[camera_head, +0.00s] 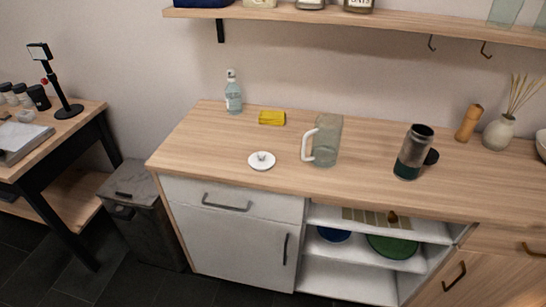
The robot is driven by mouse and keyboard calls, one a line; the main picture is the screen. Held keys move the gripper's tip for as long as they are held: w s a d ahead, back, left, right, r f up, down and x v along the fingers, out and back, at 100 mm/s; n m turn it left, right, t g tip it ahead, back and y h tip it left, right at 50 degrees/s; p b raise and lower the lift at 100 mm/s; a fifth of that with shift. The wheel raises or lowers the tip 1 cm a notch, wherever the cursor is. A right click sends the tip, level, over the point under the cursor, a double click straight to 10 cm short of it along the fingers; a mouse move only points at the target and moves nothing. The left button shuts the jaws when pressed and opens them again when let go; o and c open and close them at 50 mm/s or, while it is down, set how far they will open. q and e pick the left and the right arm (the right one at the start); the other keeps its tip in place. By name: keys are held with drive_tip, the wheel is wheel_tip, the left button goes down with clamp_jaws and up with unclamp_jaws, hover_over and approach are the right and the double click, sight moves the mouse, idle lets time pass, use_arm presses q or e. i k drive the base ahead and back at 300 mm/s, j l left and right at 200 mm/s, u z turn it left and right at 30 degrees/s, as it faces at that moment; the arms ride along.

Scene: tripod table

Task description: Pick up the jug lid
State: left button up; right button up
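The white round jug lid (261,161) lies flat on the wooden counter (210,150), near its front edge, with a small knob on top. The clear jug (327,142) with a white handle stands upright to the right of the lid, apart from it, and its top looks uncovered. Neither of my grippers shows in the head view.
A yellow sponge (271,117) and a soap bottle (233,93) stand behind the lid. A dark tumbler (414,152) stands right of the jug. A wooden shelf (390,21) hangs above. The counter left of the lid is clear.

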sight(261, 162)
drive_tip(key=i+l+u, duration=0.1)
drive_tip(key=l+u, duration=1.05)
drive_tip(key=l, duration=0.15)
